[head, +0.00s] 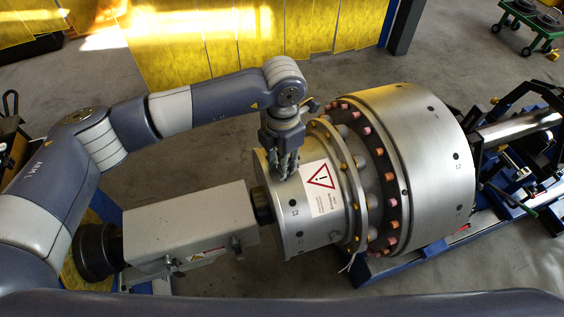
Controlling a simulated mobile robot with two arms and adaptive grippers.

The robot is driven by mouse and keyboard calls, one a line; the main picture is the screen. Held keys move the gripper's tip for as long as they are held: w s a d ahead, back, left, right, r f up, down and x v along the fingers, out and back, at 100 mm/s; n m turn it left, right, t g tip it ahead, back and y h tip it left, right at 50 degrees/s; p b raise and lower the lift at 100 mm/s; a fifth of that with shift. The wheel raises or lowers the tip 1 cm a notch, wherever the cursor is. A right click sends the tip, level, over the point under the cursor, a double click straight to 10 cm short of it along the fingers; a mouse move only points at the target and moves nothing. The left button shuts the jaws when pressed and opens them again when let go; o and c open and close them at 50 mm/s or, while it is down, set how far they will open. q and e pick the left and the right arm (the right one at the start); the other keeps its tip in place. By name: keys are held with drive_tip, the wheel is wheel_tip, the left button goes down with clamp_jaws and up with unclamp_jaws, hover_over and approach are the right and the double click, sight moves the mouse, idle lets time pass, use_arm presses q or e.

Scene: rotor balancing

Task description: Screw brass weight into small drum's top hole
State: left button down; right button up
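The small drum (283,237) is the silver cylinder at the left end of the rotor, with a warning label on its side and small dark holes in its surface. My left gripper (287,174) points down at the upper part of this drum, its fingertips at or just above the surface. The fingers look close together, but I cannot tell whether they hold anything. No brass weight can be made out, and the drum's top hole is hidden, possibly behind the fingers. My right gripper is not in view.
A large silver drum (432,150) adjoins the small drum, with a flange of brass-coloured and copper-coloured fittings between them. A grey drive housing (190,222) stands at the left. A black support frame is at the right. A green cart (535,22) stands far back right.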

use_arm(q)
drive_tip(key=m+b, duration=0.6)
drive_tip(key=m, duration=0.1)
drive_tip(key=m+b, duration=0.3)
drive_tip(key=m, duration=0.1)
drive_tip(key=shift+s+f+b, duration=0.1)
drive_tip(key=shift+f+b, duration=0.3)
drive_tip(key=m+b, duration=0.1)
drive_tip(key=m, duration=0.1)
drive_tip(key=shift+m, duration=0.4)
drive_tip(key=shift+m+b, duration=0.6)
drive_tip(key=c, duration=1.7)
unclamp_jaws()
drive_tip(key=shift+r+m, duration=0.1)
drive_tip(key=shift+m, duration=0.3)
drive_tip(key=o, duration=0.4)
drive_tip(key=shift+r, duration=0.15)
drive_tip(key=shift+c, duration=0.7)
